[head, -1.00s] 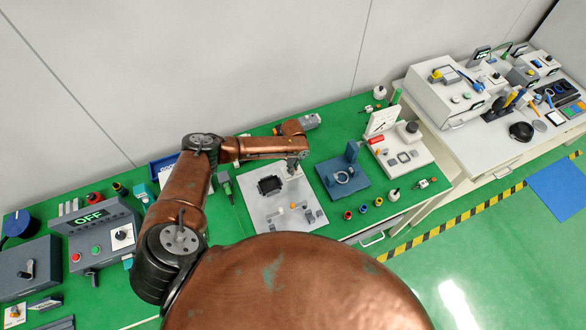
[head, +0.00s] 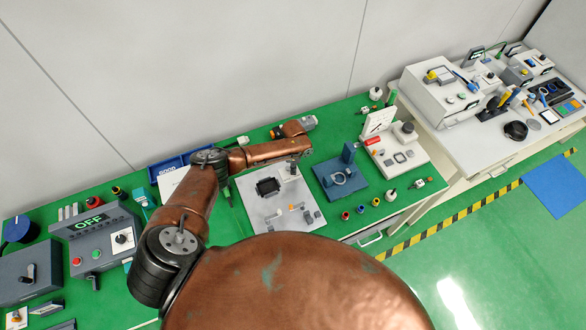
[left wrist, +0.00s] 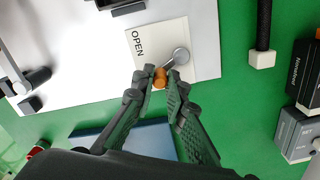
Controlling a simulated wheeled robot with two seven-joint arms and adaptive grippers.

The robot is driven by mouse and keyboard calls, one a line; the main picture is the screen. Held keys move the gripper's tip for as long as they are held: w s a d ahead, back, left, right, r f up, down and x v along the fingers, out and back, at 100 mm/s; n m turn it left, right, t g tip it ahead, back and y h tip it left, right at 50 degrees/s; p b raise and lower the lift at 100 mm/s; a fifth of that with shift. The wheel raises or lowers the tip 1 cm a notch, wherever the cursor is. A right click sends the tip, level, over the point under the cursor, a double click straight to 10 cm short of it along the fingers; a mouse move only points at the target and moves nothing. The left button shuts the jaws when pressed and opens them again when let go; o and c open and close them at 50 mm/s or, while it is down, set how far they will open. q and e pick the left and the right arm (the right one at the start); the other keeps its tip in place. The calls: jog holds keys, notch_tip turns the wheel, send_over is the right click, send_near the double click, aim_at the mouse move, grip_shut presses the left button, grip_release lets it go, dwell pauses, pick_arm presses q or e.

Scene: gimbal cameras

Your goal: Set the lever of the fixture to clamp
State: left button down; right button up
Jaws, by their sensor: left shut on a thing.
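The fixture is a white plate (head: 262,213) with a dark square block (head: 269,186) on it, below my left arm in the head view. The left wrist view shows a label reading OPEN (left wrist: 141,44) beside the lever, which has a round grey pivot (left wrist: 181,56) and an orange tip (left wrist: 160,82). My left gripper (left wrist: 161,72) is shut on the orange tip, close to the label's lower edge. In the head view the left gripper (head: 293,167) is at the plate's far edge, where the lever is too small to make out. My right gripper is out of view.
A blue fixture (head: 327,188) stands just right of the plate. A grey panel reading OFF (head: 108,249) is at the left. A blue tray (head: 176,164) lies behind my arm.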

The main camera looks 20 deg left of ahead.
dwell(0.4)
pick_arm(q)
jog(key=c, duration=1.9)
grip_release()
jog(key=shift+w, duration=0.1)
jog(key=shift+c, duration=0.2)
notch_tip(320, 180, up, 12)
